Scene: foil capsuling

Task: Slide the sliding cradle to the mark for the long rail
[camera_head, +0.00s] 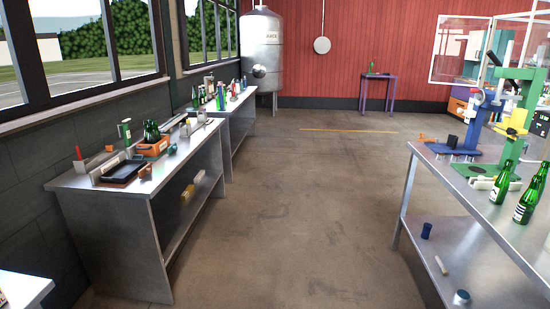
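No gripper and no part of my arms shows in the head view. I cannot make out for sure which part is the sliding cradle, its long rail or the mark. On the right bench (455,190) stand a blue press-like device (473,125) on a blue base and a taller green one (520,110) behind green bottles.
Two green bottles (530,195) stand near the right bench's edge. An orange crate (152,147) of bottles is on the left bench. A steel tank (262,50) and a purple table (378,77) stand at the back. The floor (300,200) between the benches is clear.

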